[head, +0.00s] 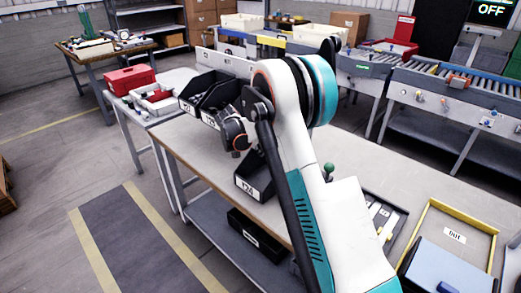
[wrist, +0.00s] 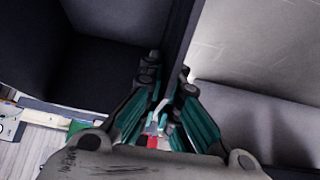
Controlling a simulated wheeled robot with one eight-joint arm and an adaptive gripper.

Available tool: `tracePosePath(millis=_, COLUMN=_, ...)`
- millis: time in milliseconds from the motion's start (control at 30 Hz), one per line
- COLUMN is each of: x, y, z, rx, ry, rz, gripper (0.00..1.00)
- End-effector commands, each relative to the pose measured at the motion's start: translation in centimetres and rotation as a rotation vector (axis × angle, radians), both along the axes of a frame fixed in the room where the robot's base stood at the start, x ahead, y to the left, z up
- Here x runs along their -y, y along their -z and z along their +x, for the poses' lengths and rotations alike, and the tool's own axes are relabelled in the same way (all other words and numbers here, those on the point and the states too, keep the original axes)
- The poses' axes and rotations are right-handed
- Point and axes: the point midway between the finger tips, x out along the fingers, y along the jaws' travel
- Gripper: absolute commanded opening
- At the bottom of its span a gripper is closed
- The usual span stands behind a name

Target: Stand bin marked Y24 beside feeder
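A black open bin (head: 262,168) stands on the workbench (head: 186,140), its white front label appearing to read Y24. My arm hides its right part. My gripper (head: 238,143) points down at the bin's back left. In the wrist view my gripper (wrist: 166,72) has one teal finger on each side of a thin dark wall, seemingly of this bin (wrist: 178,35), with almost no gap. The bin's dark inside fills the left of that view. Whether the bin is lifted is unclear. No feeder can be surely picked out.
Two black labelled bins (head: 207,92) stand at the workbench's back left. A red toolbox (head: 130,79) sits on a side table. Another black bin (head: 257,237) lies on the lower shelf. A yellow-edged tray (head: 454,237) is at right, and roller conveyors (head: 450,85) stand behind.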

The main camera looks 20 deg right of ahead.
Motion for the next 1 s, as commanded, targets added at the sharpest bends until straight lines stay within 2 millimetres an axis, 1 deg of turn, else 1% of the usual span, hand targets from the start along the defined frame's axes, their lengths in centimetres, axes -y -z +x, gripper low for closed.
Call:
tracePosePath(millis=633, x=-0.02, y=0.46, z=-0.04, rx=0.0, ry=0.0, rz=0.001, gripper=0.0)
tracePosePath(millis=667, x=-0.02, y=0.46, z=-0.04, rx=-0.001, ry=0.0, rz=0.002, gripper=0.05)
tracePosePath(millis=700, x=-0.02, y=0.46, z=-0.04, rx=0.0, ry=0.0, rz=0.001, gripper=0.14)
tracePosePath(millis=767, x=-0.02, y=0.45, z=-0.02, rx=0.0, ry=0.0, rz=0.001, gripper=0.28)
tracePosePath(millis=1000, x=-0.01, y=0.42, z=-0.01, rx=0.0, ry=0.0, rz=0.0, gripper=0.28)
